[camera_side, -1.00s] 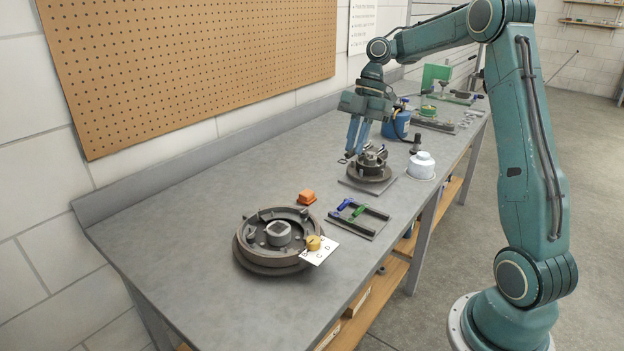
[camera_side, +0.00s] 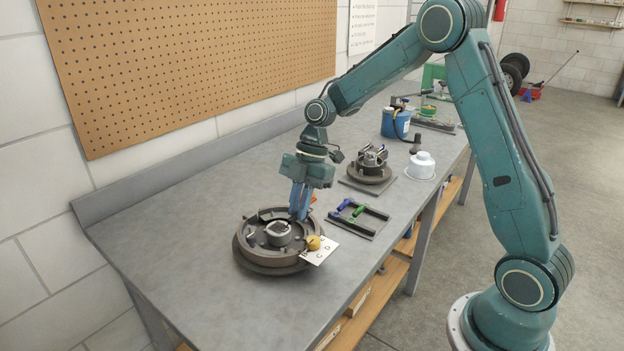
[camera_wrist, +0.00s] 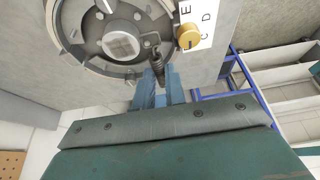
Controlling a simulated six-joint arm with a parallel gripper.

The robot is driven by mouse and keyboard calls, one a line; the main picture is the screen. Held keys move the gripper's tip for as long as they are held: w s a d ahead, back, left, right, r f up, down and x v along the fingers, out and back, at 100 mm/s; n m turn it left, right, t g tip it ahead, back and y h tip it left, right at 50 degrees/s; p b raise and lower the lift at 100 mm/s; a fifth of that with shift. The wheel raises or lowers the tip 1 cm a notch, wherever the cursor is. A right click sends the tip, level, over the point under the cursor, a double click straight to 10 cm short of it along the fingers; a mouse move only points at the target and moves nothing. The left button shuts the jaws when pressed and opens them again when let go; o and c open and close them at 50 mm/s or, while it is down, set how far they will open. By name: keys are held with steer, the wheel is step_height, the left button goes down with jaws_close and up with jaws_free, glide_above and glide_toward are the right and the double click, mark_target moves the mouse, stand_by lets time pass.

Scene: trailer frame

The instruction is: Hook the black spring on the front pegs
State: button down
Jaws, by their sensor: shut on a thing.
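The round brake assembly (camera_side: 246,262) sits on the bench at the near end. It has a grey hub (camera_side: 279,233) in the middle and several pegs. My gripper (camera_side: 298,214) points down over its far right part. In the wrist view my gripper (camera_wrist: 160,84) is shut on a dark coiled piece that looks like the black spring (camera_wrist: 155,46). The spring sticks out beyond the fingertips, over the ring between the hub and the yellow knob. I cannot tell whether either end touches a peg. In the side view the fingers hide the spring.
A yellow knob (camera_side: 313,243) stands on a white lettered card (camera_side: 326,250) at the assembly's right edge. A tray (camera_side: 352,232) with blue and green pieces lies to the right. A second fixture (camera_side: 371,177), a white container (camera_side: 421,166) and a blue can (camera_side: 395,124) stand farther back.

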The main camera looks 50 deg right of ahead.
steer(key=shift+f, duration=0.1)
steer(key=shift+f, duration=2.35)
steer(key=shift+f, duration=0.95)
stand_by(1.8)
steer(key=c, duration=1.4)
jaws_free()
steer(key=c, duration=0.3)
steer(key=shift+r, duration=0.15)
steer(key=shift+r, duration=3.4)
